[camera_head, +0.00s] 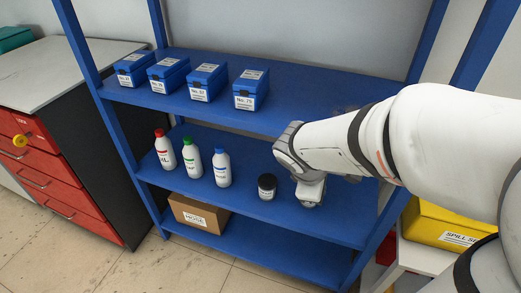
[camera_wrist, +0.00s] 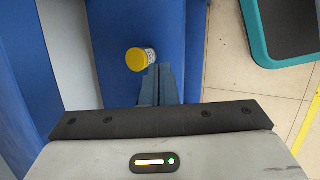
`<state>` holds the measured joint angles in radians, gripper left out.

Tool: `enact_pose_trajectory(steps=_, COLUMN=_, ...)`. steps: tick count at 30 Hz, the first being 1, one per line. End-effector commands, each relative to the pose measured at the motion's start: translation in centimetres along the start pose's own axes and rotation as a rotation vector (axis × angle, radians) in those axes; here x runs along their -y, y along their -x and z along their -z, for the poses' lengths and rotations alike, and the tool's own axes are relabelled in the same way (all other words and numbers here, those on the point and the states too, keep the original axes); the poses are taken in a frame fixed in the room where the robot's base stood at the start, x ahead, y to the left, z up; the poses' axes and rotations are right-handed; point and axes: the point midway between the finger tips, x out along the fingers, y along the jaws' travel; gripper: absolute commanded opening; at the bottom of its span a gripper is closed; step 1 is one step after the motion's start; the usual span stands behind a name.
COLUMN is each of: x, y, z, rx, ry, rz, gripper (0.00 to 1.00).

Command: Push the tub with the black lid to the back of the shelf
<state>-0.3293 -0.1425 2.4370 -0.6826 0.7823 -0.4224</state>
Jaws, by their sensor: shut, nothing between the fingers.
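The tub with the black lid (camera_head: 267,187) stands upright near the front of the middle blue shelf (camera_head: 245,204), right of the bottles, in the head view. I cannot make it out in the wrist view. My arm reaches in from the right, and its wrist is just right of this tub; the fingertips are hidden in the head view. In the wrist view my gripper (camera_wrist: 159,72) is shut and empty. A tub with a yellow lid (camera_wrist: 140,60) is close by its fingertips; whether they touch is unclear. I cannot see this tub in the head view.
Three white bottles (camera_head: 193,159) with red, green and blue caps stand left of the black-lidded tub. Several blue boxes (camera_head: 205,82) stand on the shelf above. A cardboard box (camera_head: 199,213) sits below. A blue upright (camera_head: 380,235) bounds the shelf at right.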

Motion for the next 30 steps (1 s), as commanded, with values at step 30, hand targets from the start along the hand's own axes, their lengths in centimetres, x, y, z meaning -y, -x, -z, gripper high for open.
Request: enact_pose_trajectory(steps=30, x=5.0, y=-20.3, z=24.4, rx=0.096, ry=1.447, rz=-0.451, gripper=0.00)
